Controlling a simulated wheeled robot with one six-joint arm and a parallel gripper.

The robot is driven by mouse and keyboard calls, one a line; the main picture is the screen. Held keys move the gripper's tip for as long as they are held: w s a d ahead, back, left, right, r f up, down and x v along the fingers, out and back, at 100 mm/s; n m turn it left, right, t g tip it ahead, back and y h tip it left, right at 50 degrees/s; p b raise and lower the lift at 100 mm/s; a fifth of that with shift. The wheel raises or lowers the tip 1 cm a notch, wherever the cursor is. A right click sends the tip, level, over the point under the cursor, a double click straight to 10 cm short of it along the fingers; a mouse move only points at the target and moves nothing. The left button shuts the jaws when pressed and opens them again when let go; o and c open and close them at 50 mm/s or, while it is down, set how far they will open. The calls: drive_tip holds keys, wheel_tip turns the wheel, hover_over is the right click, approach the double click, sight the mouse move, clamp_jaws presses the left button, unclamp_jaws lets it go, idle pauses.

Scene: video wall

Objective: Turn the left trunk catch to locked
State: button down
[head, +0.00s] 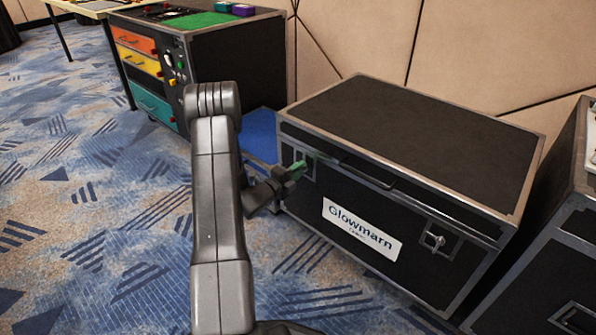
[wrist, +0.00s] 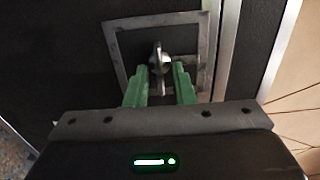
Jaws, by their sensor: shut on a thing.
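The black trunk (head: 400,150) with metal edges and a white "Glowmarn" label stands against the wall in the head view. Its left catch sits at the upper left of the front face, mostly hidden there by my gripper (head: 300,170). In the wrist view the left catch (wrist: 158,58) is a metal knob inside a square metal frame. My gripper (wrist: 160,78) has its green fingers on either side of the knob, shut on it. The exact turn angle of the catch is hard to tell. The right catch (head: 436,240) shows clear on the same face.
A black cabinet (head: 240,60) with coloured drawers stands at the back left. Another black case (head: 545,270) stands close at the right. A blue mat (head: 260,135) lies between cabinet and trunk. The carpet (head: 100,220) at the left is clear.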

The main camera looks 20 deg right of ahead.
drive_tip(key=c, duration=1.6)
unclamp_jaws()
drive_tip(key=p+v, duration=0.3)
drive_tip(key=v, duration=1)
drive_tip(key=shift+s+a+f, duration=0.1)
drive_tip(key=shift+s+a, duration=0.1)
drive_tip(key=shift+a, duration=0.15)
drive_tip(key=b+x, duration=0.3)
drive_tip(key=x, duration=1.1)
drive_tip(key=shift+a, duration=0.1)
